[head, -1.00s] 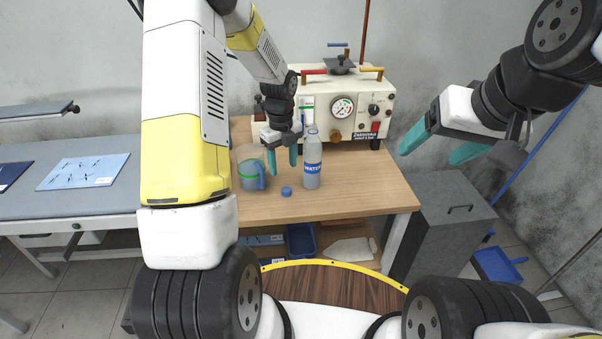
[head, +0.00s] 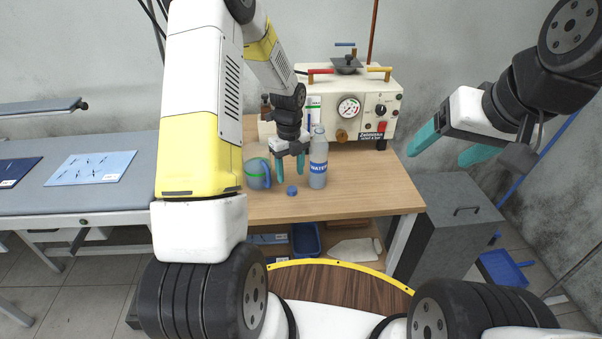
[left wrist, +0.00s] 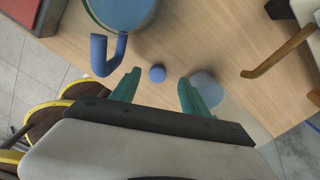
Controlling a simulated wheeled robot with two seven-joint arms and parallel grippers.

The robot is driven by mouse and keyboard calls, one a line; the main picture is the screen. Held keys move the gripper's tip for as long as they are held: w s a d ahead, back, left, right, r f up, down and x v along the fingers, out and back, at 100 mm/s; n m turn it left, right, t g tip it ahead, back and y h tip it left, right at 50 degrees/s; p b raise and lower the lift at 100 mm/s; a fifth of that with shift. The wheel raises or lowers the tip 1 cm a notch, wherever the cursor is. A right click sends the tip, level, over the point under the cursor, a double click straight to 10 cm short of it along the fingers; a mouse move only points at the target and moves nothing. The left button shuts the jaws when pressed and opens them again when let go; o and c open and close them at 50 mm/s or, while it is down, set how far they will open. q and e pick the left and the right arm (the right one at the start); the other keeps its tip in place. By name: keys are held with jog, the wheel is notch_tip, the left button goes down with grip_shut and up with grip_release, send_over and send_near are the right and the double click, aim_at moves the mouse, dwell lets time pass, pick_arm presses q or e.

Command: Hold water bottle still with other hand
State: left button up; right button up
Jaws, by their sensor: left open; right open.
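The water bottle (head: 318,166), clear with a blue WATER label, stands upright on the wooden table. It has no cap on its neck. A small blue cap (head: 291,190) lies on the table to its left, and it also shows in the left wrist view (left wrist: 157,73). My left gripper (head: 290,176) is open and empty, pointing down just left of the bottle. In the left wrist view the bottle (left wrist: 208,84) is partly hidden behind the right finger, outside the jaws; contact cannot be told. My right gripper (head: 437,152) is open and empty in the air, right of the table.
A measuring jug (head: 255,176) with a blue handle stands left of my left gripper. A cream machine (head: 366,115) with a gauge and knobs stands at the table's back. A grey cabinet (head: 432,222) stands right of the table. The table right of the bottle is clear.

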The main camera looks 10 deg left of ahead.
aim_at(292, 188)
pick_arm(q)
jog(key=f, duration=0.3)
jog(key=s+f, duration=0.1)
jog(key=shift+d+f, duration=0.2)
jog(key=shift+d, duration=0.05)
jog(key=shift+w+f, duration=0.1)
jog(key=shift+f, duration=0.3)
grip_shut()
